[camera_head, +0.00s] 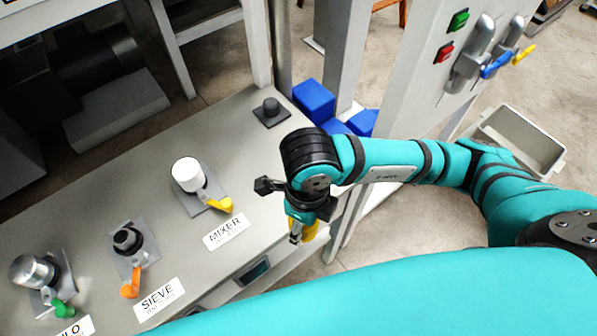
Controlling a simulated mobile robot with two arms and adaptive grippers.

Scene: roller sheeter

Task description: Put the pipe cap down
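My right gripper (296,207) is above the front edge of the grey counter (100,195), right of the MIXER label. Its black fingers appear spread; what lies between them is partly hidden. Small teal and yellow parts show just below it, and I cannot tell whether it holds them. A white cap (187,174) stands on the MIXER outlet, beside a yellow lever (220,204). A silver cap (32,271) is on the outlet at the far left, with a green lever (64,309). The SIEVE outlet (127,239) shows a dark top and an orange lever (131,282). My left gripper is out of view.
A small black knob on a plate (271,110) sits at the counter's back right. Blue blocks (314,99) lie behind it. A grey panel (430,60) with buttons and handles stands at the right. A grey bin (520,140) is beyond it. My teal body part covers the bottom.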

